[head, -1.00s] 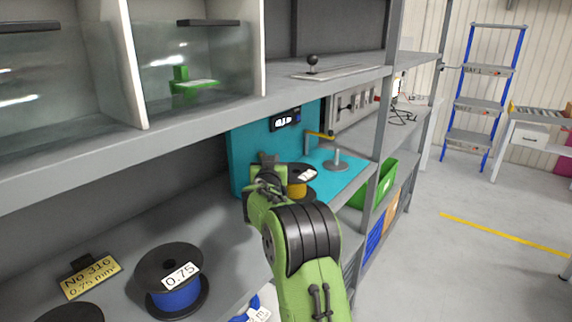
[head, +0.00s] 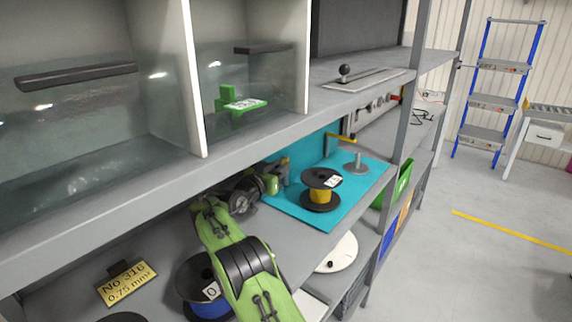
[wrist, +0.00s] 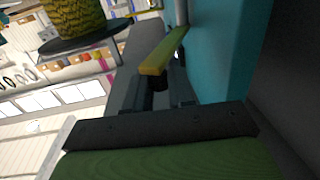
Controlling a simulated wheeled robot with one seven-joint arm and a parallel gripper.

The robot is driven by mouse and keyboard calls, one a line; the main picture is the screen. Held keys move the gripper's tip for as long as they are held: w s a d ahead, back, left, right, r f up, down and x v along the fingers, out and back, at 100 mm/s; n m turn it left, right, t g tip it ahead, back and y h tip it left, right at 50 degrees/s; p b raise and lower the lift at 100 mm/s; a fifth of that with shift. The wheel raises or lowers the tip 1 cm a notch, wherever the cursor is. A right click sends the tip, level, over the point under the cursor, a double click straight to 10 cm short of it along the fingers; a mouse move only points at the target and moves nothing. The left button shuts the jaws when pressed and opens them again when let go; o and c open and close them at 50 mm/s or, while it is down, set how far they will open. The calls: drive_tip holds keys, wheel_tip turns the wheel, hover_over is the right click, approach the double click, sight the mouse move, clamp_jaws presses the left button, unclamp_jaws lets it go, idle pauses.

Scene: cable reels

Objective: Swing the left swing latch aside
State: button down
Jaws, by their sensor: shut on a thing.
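The left swing latch (wrist: 163,52) is a yellow bar on a grey post beside the teal panel, in the wrist view. A dark knob hangs under its near end. My gripper (wrist: 165,92) is shut on that knob end; the exact contact is partly hidden between the dark fingers. In the head view my gripper (head: 281,172) is at the left edge of the teal station, and the arm hides most of this latch. Another yellow latch arm (head: 340,137) shows farther right at the back of the station, apart from my gripper.
A yellow cable reel (head: 320,190) stands on the teal mat (head: 283,208), right of my gripper. A bare spindle (head: 356,160) stands behind it. The shelf above (head: 250,135) overhangs my arm. A blue reel (head: 190,281) stands partly behind my arm. The floor at right is clear.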

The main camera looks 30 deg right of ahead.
drive_tip(key=shift+d+r, duration=0.15)
drive_tip(key=shift+r, duration=0.3)
drive_tip(key=c, duration=1.3)
unclamp_jaws()
drive_tip(key=shift+o, duration=1.2)
drive_tip(key=shift+d+f, duration=0.1)
drive_tip(key=shift+f, duration=0.15)
drive_tip(key=shift+s+a+f, duration=0.1)
drive_tip(key=shift+s+a, duration=0.05)
drive_tip(key=shift+a, duration=0.25)
drive_tip(key=b+v, duration=0.1)
drive_tip(key=v, duration=1.4)
